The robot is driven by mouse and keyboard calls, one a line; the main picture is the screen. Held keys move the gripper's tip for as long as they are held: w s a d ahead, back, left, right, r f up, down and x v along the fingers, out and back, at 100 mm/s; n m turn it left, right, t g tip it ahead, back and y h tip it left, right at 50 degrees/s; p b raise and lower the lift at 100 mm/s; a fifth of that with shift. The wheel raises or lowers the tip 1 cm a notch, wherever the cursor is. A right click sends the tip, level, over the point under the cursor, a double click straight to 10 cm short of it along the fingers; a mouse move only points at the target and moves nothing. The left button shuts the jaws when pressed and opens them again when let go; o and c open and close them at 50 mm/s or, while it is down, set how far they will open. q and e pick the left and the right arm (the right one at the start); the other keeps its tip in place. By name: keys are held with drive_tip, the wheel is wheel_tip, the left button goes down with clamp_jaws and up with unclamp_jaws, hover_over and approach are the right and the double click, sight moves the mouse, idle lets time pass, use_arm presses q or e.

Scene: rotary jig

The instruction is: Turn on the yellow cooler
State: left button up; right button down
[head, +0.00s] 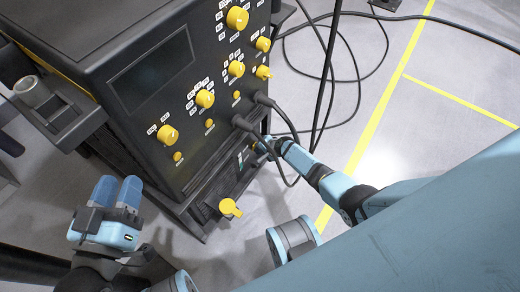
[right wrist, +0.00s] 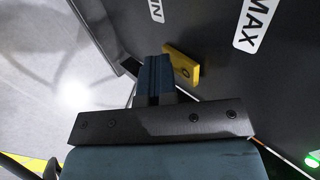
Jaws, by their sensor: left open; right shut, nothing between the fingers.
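A black machine (head: 130,75) with yellow knobs stands at the upper left in the head view. Its low front section (head: 215,190) carries a yellow handle (head: 230,208); I cannot tell which part is the cooler. My right gripper (head: 262,147) is at the right end of that section, below the plugged cables. In the right wrist view the right gripper (right wrist: 157,72) is shut and empty, its fingertips beside a yellow lever (right wrist: 183,63) near a "MAX" label; I cannot tell whether they touch. My left gripper (head: 117,191) is open and empty, left of the machine's front.
Black cables (head: 275,125) hang from the panel close to my right arm and loop over the floor. A dark upright pole (head: 327,80) stands right of the machine. Grey floor with yellow lines (head: 388,95) is open at the right. A green light (right wrist: 313,161) glows in the right wrist view.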

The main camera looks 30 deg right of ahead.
use_arm(q)
drive_tip(key=shift+r+p, duration=0.7)
drive_tip(key=shift+r, duration=0.05)
use_arm(e)
drive_tip(key=shift+w+r, duration=0.1)
drive_tip(key=shift+r, duration=0.75)
